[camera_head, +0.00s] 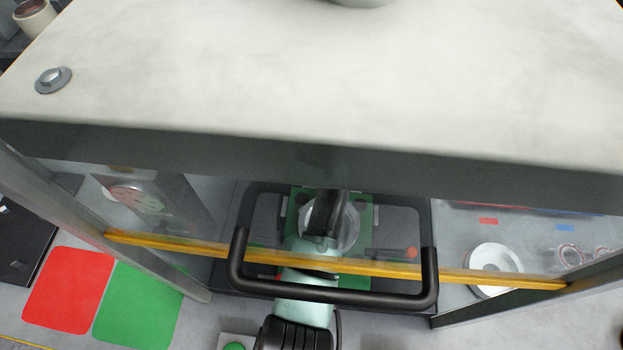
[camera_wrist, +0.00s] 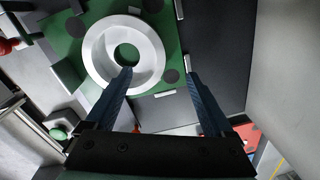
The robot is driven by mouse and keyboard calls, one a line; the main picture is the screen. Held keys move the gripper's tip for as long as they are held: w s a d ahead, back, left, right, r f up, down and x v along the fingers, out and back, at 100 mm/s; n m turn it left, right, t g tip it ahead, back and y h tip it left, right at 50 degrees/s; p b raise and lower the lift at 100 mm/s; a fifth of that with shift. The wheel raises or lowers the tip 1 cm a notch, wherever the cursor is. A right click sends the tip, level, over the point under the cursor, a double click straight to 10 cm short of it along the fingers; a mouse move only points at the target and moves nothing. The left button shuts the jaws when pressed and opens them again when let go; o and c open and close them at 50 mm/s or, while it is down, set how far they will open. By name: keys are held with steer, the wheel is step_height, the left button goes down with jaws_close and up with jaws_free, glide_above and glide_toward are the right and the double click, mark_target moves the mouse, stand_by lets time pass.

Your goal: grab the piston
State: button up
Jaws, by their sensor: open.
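A silver ring-shaped part with a round hole, which looks like the piston (camera_wrist: 98,58), lies flat on a green plate (camera_wrist: 173,50) in the wrist view. In the head view, the ring (camera_head: 350,228) shows partly, behind my arm and beneath the machine's top. My gripper (camera_wrist: 160,75) is open and empty. I cannot tell whether the finger touches the ring. In the head view, my gripper (camera_head: 325,218) is over the ring, its fingertips hard to make out.
A black handle (camera_head: 333,297) and a yellow-edged clear panel (camera_head: 450,274) cross in front of my arm. The pale top (camera_head: 330,75) overhangs. A silver disc (camera_head: 493,268) lies at right; red (camera_head: 68,290) and green (camera_head: 138,308) squares lie at left.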

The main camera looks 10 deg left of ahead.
steer(key=shift+s+r+m+g, duration=0.1)
steer(key=shift+r+m+g, duration=0.05)
steer(key=shift+m+g, duration=0.2)
steer(key=shift+f, duration=0.3)
steer(key=shift+s+f+p, duration=0.3)
steer(key=shift+f+p, duration=0.05)
steer(key=shift+f, duration=0.5)
step_height(320, 180, down, 5)
steer(key=shift+s+f+p, duration=0.1)
steer(key=shift+s+p, duration=0.05)
steer(key=shift+p, duration=0.45)
jaws_close()
